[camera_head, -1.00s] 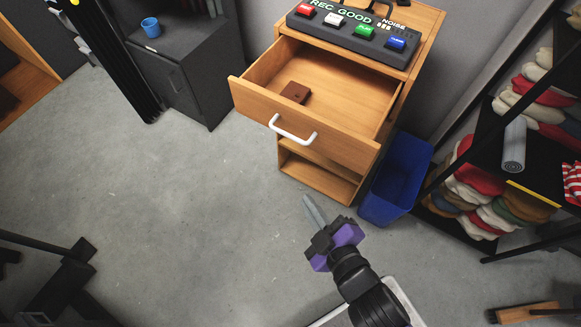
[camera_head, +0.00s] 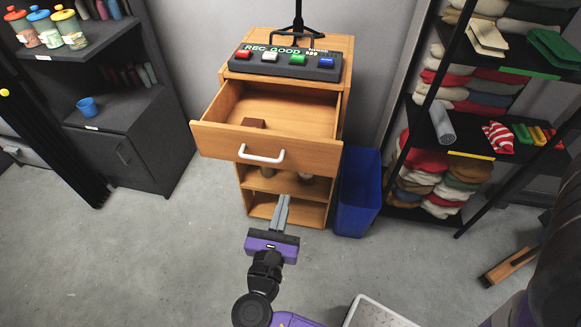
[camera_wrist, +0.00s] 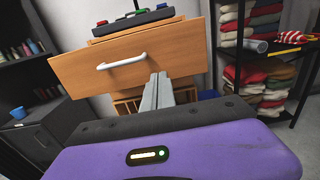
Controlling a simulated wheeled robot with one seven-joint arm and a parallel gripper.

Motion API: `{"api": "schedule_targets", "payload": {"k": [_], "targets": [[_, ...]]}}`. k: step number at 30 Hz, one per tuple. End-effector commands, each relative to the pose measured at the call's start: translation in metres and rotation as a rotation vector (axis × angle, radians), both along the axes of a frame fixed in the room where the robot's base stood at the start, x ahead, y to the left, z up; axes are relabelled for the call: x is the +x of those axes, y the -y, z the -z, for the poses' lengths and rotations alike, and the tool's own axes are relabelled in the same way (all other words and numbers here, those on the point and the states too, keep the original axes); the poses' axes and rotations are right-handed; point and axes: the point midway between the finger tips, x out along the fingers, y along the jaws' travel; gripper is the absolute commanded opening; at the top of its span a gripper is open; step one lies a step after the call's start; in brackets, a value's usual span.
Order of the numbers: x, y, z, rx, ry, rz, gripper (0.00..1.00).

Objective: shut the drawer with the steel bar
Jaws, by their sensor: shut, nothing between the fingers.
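The wooden drawer (camera_head: 210,138) is pulled well out of the top of a small wooden cabinet (camera_head: 250,205). A pale bar handle (camera_head: 262,155) runs across its front, and a small brown box (camera_head: 253,122) lies inside. In the wrist view, the drawer front (camera_wrist: 85,72) and its handle (camera_wrist: 122,62) fill the middle. My gripper (camera_head: 284,198) is shut and empty, with its grey fingers pointing at the cabinet. In the head view, the fingers appear below the drawer front. In the wrist view, the gripper (camera_wrist: 160,78) overlaps the drawer front's right part; I cannot tell whether they touch.
A button panel (camera_head: 290,64) stands on the cabinet top. A blue bin (camera_head: 358,190) is close to the cabinet's right side. A black shelf rack (camera_head: 465,120) with folded cloths stands further right, and a dark cabinet (camera_head: 135,145) stands left.

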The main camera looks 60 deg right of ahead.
Motion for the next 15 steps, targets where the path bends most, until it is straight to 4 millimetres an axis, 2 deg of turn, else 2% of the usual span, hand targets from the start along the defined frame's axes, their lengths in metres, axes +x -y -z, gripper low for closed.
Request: {"api": "schedule_targets", "payload": {"k": [15], "targets": [[0.033, 0.092, 0.0, 0.003, 0.002, 0.002, 0.0]]}}
